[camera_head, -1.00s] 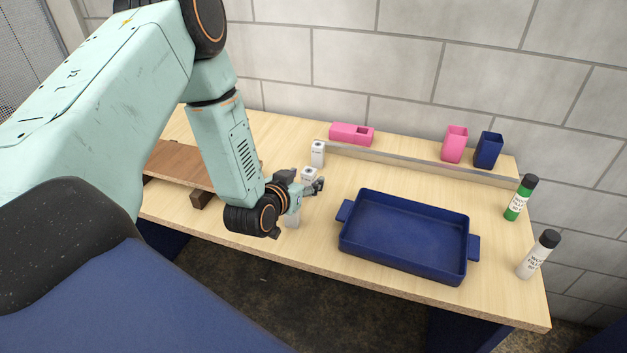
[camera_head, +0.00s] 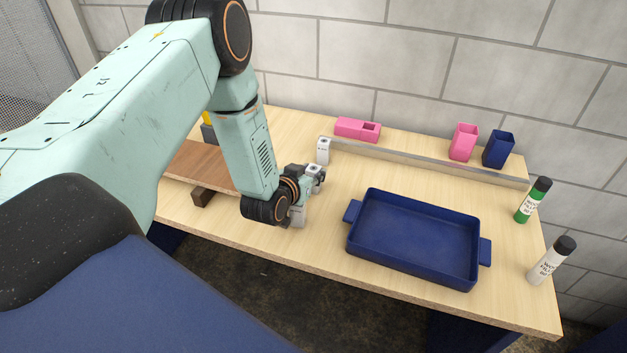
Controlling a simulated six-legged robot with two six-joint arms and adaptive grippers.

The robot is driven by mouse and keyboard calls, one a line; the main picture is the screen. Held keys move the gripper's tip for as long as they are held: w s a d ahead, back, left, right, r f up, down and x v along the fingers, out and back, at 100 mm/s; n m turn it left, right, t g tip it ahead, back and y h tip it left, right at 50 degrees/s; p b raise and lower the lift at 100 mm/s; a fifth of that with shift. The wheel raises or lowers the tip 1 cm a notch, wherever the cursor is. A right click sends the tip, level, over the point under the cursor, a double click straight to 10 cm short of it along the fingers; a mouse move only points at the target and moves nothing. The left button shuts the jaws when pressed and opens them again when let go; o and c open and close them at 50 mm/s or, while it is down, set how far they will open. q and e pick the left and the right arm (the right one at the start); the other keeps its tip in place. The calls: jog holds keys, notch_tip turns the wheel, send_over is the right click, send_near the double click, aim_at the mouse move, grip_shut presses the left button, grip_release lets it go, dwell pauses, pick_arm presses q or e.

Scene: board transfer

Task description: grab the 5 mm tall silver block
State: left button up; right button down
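Several small silver blocks stand in a row on the table, with markings too small to read, so I cannot tell which is the 5 mm one. The farthest block (camera_head: 323,151) stands clear near the metal rail. The middle block (camera_head: 316,171) is right at the fingers of my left gripper (camera_head: 310,178). The nearest block (camera_head: 297,216) is partly hidden behind my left wrist. My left gripper is low over the row, with its fingers overlapping the middle block in the picture. I cannot tell whether they are closed on it. My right gripper is out of view.
A blue tray (camera_head: 364,203) with handles lies right of the blocks. A wooden board (camera_head: 204,166) is at left. A metal rail (camera_head: 430,163) runs along the back, with pink (camera_head: 464,142) and blue (camera_head: 498,149) holders behind. Two bottles (camera_head: 534,200) (camera_head: 551,260) stand at right.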

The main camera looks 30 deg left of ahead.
aim_at(312, 171)
pick_arm(q)
jog(key=shift+s+d+r, duration=0.45)
jog(key=shift+d, duration=0.15)
jog(key=c, duration=0.3)
jog(key=shift+r, duration=0.1)
jog(key=shift+c, duration=0.8)
jog(key=shift+a, duration=0.1)
jog(key=shift+c, duration=0.7)
jog(key=shift+w+a+f, duration=0.45)
jog(key=shift+a+f, duration=0.05)
grip_shut()
jog(key=shift+s+d+r, duration=0.2)
jog(key=shift+d+r, duration=0.05)
jog(key=shift+r, duration=0.2)
jog(key=shift+s+d+r, duration=0.15)
jog(key=shift+d+r, duration=0.1)
jog(key=shift+r, duration=0.15)
jog(key=r, duration=0.2)
jog(key=a+r, duration=0.1)
jog(key=shift+w+r, duration=0.3)
notch_tip(312, 171, up, 5)
jog(key=shift+s+d+p, duration=0.15)
jog(key=shift+p, duration=0.3)
